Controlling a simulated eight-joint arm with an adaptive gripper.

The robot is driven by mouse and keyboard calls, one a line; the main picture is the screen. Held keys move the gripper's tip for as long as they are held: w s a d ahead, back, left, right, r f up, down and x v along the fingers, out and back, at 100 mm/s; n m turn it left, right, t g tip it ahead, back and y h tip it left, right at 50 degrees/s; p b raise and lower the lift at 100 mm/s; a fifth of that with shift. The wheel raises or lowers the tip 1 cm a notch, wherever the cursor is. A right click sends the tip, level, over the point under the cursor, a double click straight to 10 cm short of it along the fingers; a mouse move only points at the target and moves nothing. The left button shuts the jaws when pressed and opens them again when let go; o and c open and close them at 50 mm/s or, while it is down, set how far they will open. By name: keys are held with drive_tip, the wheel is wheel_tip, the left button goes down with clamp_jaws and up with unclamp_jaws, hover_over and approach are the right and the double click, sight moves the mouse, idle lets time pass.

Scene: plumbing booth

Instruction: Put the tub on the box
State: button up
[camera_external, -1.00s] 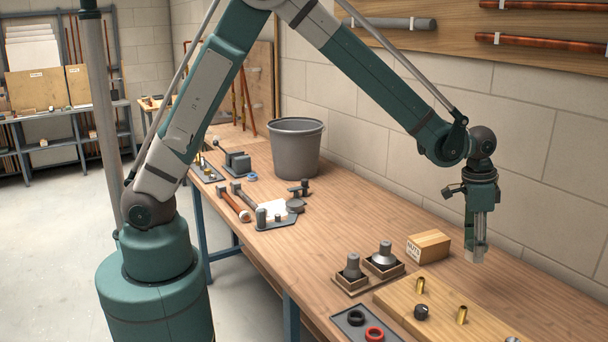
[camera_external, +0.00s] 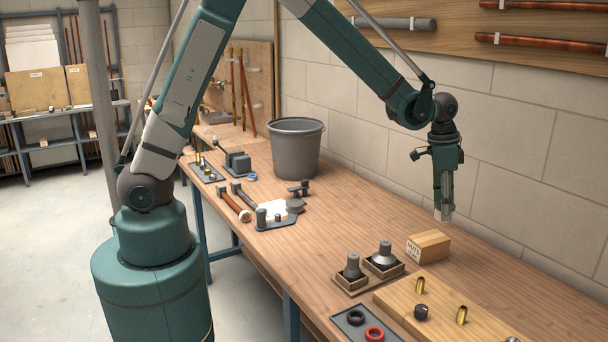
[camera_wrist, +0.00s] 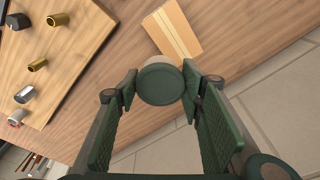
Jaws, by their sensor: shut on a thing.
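The tub shows in the wrist view as a round dark green lid with a pale side (camera_wrist: 160,84). My gripper (camera_wrist: 158,90) is shut on it, with one finger on either side. In the external view my gripper (camera_external: 443,203) points down and the small pale tub (camera_external: 444,214) hangs at its fingertips, partly hidden by them. The box (camera_external: 429,245) is a brown cardboard carton with a white label, resting on the bench. The tub is held in the air, higher in the picture than the box. In the wrist view the box (camera_wrist: 173,29) lies beyond the tub, apart from it.
A wooden board (camera_external: 440,304) with brass fittings lies in front of the box. Two grey fittings in wooden trays (camera_external: 367,272) stand left of it. A grey bucket (camera_external: 295,150) stands farther back. The block wall (camera_external: 510,190) runs close behind the bench.

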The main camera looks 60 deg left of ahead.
drive_tip(key=a, duration=0.1)
drive_tip(key=a+r, duration=0.1)
drive_tip(key=a, duration=0.2)
drive_tip(key=shift+r+p, duration=0.25)
drive_tip(key=shift+p, duration=0.15)
hover_over(432, 238)
drive_tip(key=shift+s+a+f, duration=0.15)
drive_tip(key=shift+f, duration=1.45)
drive_tip(key=shift+s+a+f, duration=0.1)
drive_tip(key=shift+a+f, duration=0.05)
drive_tip(key=shift+f, duration=1.4)
drive_tip(key=shift+f, duration=0.1)
drive_tip(key=shift+f, duration=1.75)
drive_tip(key=shift+f, duration=0.2)
drive_tip(key=o, duration=0.9)
